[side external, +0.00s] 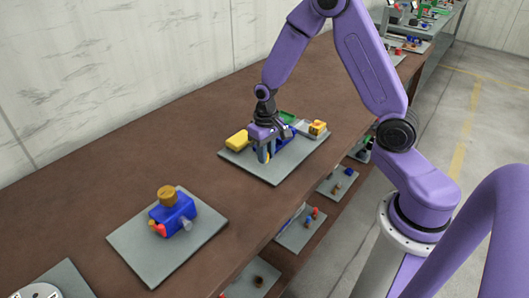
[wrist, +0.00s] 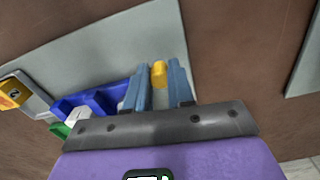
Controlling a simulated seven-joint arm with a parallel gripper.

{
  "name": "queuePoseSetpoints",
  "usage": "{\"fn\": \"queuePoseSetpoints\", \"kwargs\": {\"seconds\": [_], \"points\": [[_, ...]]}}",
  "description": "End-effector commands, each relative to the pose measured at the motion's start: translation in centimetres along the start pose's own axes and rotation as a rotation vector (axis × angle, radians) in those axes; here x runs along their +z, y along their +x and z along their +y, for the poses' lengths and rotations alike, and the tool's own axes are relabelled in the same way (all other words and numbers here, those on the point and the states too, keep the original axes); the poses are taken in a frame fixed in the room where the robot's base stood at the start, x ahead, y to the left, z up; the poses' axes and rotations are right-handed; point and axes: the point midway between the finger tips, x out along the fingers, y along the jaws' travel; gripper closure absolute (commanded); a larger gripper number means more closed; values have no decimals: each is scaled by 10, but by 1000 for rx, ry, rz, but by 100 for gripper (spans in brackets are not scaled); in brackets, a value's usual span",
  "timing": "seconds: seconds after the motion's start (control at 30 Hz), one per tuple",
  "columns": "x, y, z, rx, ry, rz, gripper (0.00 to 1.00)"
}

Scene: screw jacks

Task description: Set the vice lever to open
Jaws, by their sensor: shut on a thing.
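The vice (side external: 285,137), with a blue body, sits on a grey plate (side external: 277,176) on the brown bench. Its blue body (wrist: 100,98) also shows in the wrist view, left of my fingers. My gripper (side external: 263,158) is low over the left part of that plate, fingers pointing down. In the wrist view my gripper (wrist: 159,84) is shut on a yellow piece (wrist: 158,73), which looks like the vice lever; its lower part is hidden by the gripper. A larger yellow block (side external: 238,140) stands just left of the gripper in the side view.
A yellow-orange block (side external: 317,127) and a green part (side external: 288,116) are at the plate's far side. A second plate with a blue device and brown knob (side external: 167,195) stands nearer the camera. Bare bench (side external: 190,145) lies between. A shelf below holds more plates.

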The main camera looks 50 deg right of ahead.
Motion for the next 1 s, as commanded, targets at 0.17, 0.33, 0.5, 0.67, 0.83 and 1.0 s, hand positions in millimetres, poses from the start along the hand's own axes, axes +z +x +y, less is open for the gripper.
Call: {"fn": "queuePoseSetpoints", "kwargs": {"seconds": [0.17, 0.33, 0.5, 0.67, 0.83, 1.0], "points": [[8, 0, 10, 1, -136, -1, 100], [15, 0, 20, 1, -269, -1, 100], [18, 0, 27, 1, -361, -1, 100], [20, 0, 29, 1, -391, -2, 100], [20, 0, 29, 1, -392, -2, 100], [20, 0, 30, 1, -391, -2, 52]]}}
